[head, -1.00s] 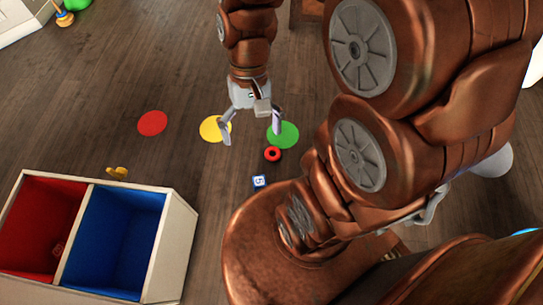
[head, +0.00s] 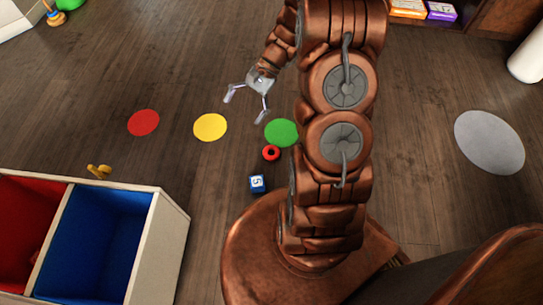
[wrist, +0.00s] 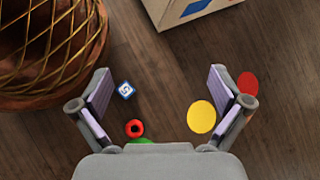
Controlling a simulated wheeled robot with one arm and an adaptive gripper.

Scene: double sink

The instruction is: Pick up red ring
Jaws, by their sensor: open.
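The red ring (head: 271,153) lies flat on the wooden floor, at the lower edge of the green disc (head: 282,132). My gripper (head: 246,108) is open and empty, above and to the left of the ring in the head view, apart from it. In the wrist view the ring (wrist: 134,128) shows between the two spread fingers of my gripper (wrist: 157,90), nearer the left finger. Part of the green disc there is hidden behind my gripper's body.
A blue numbered cube (head: 257,183) lies near the ring. A yellow disc (head: 210,127) and a red disc (head: 143,122) lie to the left. A white bin (head: 168,245) with red and blue compartments stands lower left, a small yellow item (head: 98,171) behind it. A grey disc (head: 489,142) lies right.

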